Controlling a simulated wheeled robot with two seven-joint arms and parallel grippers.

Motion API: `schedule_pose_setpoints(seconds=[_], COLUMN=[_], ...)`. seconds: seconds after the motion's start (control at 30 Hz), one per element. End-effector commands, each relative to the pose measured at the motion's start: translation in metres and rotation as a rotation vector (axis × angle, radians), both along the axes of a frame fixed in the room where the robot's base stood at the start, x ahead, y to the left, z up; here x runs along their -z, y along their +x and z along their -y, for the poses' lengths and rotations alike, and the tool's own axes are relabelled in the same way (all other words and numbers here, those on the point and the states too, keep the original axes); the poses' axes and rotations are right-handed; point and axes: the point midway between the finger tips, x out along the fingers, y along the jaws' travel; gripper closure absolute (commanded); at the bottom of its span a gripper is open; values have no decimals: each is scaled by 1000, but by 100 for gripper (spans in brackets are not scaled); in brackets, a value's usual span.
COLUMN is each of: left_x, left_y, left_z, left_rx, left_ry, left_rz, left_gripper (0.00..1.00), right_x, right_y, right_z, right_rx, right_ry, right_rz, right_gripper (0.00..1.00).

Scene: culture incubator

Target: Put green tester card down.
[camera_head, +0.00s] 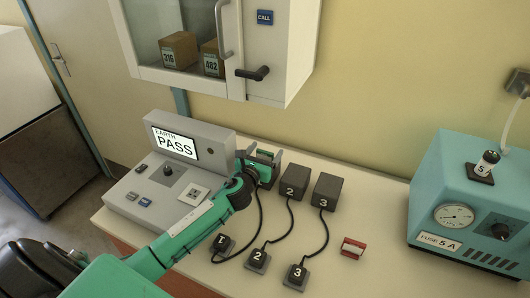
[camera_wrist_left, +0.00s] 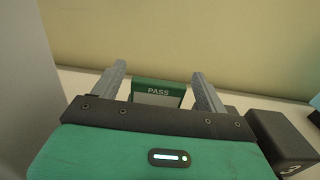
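The green tester card (camera_wrist_left: 158,92), marked PASS, stands upright or leaning between the two fingers of my left gripper (camera_wrist_left: 158,82) in the left wrist view. Gaps show between the card and both fingers, so the gripper looks open around it. In the head view my left gripper (camera_head: 264,164) is above the back of the bench, right of the tester, and largely hides the card. What lies under the card is hidden by the gripper. My right gripper is not in view.
The earth tester (camera_head: 218,140) reads PASS. Right of my left gripper are black blocks 2 (camera_head: 292,182) and 3 (camera_head: 326,191), with cables to plugs in front. A red card (camera_head: 352,248) lies on the bench (camera_head: 375,205). A teal fuse box (camera_head: 475,190) stands at right; a wall cabinet (camera_head: 285,70) hangs above.

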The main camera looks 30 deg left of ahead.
Motion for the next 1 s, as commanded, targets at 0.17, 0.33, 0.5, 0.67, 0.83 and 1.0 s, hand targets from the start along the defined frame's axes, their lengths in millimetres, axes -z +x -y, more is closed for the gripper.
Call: schedule_pose_setpoints(seconds=[0.17, 0.33, 0.5, 0.67, 0.83, 1.0], left_x=[-4, -1, 0, 0, -1, -2], left_y=[0, -18, -51, -82, -105, -117], left_z=[0, 1, 3, 5, 6, 6], left_rx=[0, 2, 2, 1, 0, 0], left_ry=[-1, 1, 2, 1, 0, 1], left_rz=[1, -1, -1, -1, -1, 0], left_gripper=[24, 24, 24, 24, 24, 24], right_x=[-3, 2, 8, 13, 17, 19], right_y=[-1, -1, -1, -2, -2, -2], right_z=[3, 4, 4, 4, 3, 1], right_rx=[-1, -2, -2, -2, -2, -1], right_ry=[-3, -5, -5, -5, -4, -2], right_rz=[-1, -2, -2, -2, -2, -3], right_gripper=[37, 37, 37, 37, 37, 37])
